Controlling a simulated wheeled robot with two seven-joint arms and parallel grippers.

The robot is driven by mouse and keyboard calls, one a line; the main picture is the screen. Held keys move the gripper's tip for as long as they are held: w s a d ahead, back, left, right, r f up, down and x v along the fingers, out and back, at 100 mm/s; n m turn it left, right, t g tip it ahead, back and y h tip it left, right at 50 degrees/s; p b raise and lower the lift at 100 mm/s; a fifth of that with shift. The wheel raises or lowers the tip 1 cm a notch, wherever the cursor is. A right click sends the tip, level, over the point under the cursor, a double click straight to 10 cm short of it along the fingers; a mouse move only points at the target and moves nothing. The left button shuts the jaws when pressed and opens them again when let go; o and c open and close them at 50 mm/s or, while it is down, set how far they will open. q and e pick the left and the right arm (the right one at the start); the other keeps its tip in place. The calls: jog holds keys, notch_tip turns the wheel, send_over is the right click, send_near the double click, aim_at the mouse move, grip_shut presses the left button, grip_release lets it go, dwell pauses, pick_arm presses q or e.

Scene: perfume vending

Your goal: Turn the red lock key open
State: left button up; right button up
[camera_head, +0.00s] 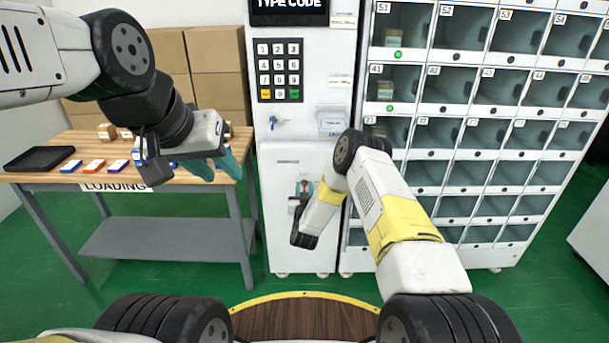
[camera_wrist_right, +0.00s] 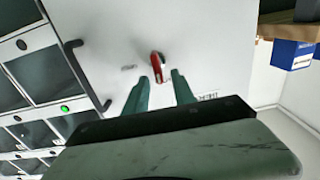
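The red lock key (camera_wrist_right: 157,68) sits on the white door panel (camera_wrist_right: 200,40) of the vending machine. In the right wrist view it is just beyond and between the two teal fingertips of my right gripper (camera_wrist_right: 160,77), which is open, with gaps beside the key. In the head view the key (camera_head: 304,186) is a small red spot low on the cabinet door, partly hidden by my right gripper and wrist. My left gripper (camera_head: 221,175) is open and empty, its teal fingers pointing down over the right end of the loading table.
A black door handle (camera_wrist_right: 86,76) is left of the key in the right wrist view. The keypad (camera_head: 279,70) and a small keyed lock (camera_head: 276,121) are above the door. Glass compartments (camera_head: 460,85) stand at right. The loading table (camera_head: 60,178) holds a black tray (camera_head: 38,159) and small boxes.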

jog(key=shift+w, duration=1.15)
jog(key=shift+c, duration=0.2)
grip_shut()
